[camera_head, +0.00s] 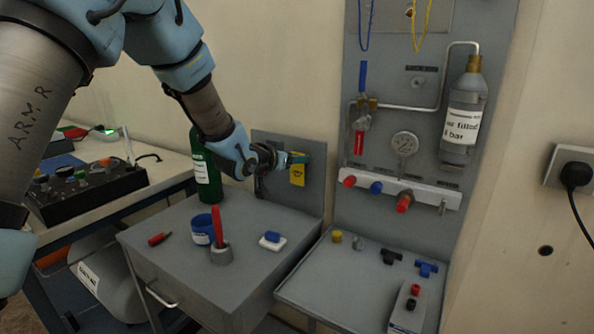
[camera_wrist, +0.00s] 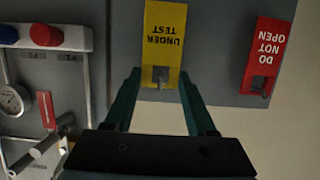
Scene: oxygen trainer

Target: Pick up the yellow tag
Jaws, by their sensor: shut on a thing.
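The yellow tag (camera_head: 298,177), hanging on the grey board behind the desk, has black "UNDER TEST" lettering that reads upside down in the wrist view (camera_wrist: 163,35). A small hook shows through the slot at the tag's near end, against the board. My gripper (camera_wrist: 160,76) has its two green fingers on either side of that end and is shut on the tag. In the head view my gripper (camera_head: 296,159) reaches the tag from the left at its top.
A red "DO NOT OPEN" tag (camera_wrist: 268,45) hangs beside the yellow one. The gas panel (camera_head: 385,75) with gauge and valves stands right.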

